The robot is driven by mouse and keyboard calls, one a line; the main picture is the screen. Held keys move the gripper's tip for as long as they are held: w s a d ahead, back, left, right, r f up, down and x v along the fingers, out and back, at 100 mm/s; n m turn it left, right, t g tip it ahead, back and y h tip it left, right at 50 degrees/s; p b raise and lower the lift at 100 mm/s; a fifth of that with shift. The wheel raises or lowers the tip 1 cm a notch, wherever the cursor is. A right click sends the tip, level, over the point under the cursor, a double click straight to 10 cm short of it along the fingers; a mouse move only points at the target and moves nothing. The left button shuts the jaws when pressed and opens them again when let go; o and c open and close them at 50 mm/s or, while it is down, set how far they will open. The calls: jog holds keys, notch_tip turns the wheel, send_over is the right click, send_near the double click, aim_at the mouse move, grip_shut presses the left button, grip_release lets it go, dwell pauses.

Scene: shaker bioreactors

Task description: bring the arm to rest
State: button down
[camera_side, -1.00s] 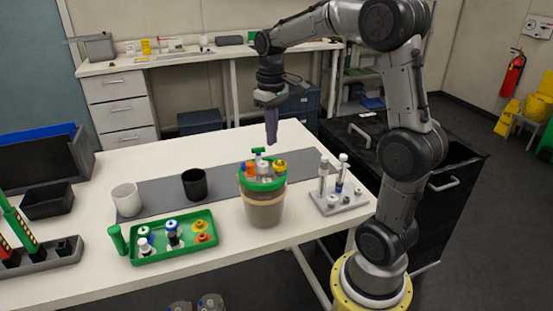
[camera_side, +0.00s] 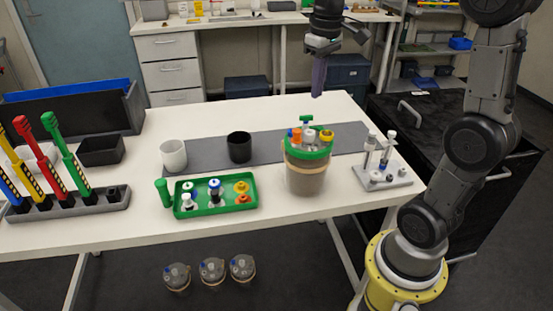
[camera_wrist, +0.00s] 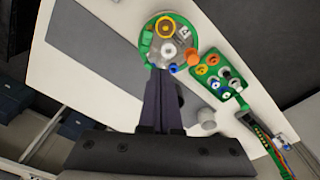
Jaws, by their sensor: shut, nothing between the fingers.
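My gripper (camera_side: 318,92) hangs pointing down above the back of the white table, in the side view. Its dark fingers are together with nothing between them. The wrist view shows the shut fingers (camera_wrist: 158,75) from behind, with the bioreactor beyond their tips. The bioreactor (camera_side: 305,178) stands upright on the table, with a green-rimmed lid that carries orange, white and yellow caps. In the side view my fingers are above it and apart from it. In the wrist view its lid (camera_wrist: 168,41) is seen from above.
A green tray (camera_side: 221,207) with caps, a white cup (camera_side: 173,155), a black cup (camera_side: 239,147) and a grey vial rack (camera_side: 400,181) stand around it. A rack (camera_side: 90,203) of coloured-handled tools is at left. Several jars, including one jar (camera_side: 212,271), are below the table edge.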

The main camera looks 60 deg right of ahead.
jog(key=s+a+r+n+t, duration=0.2)
jog(key=s+a, duration=0.5)
jog(key=a, duration=0.2)
jog(key=s+a+f+t, duration=0.2)
jog(key=s+a+f, duration=0.2)
jog(key=s+f, duration=0.3)
jog(key=shift+s+t, duration=0.2)
jog(key=shift+t, duration=0.2)
jog(key=shift+a, duration=0.1)
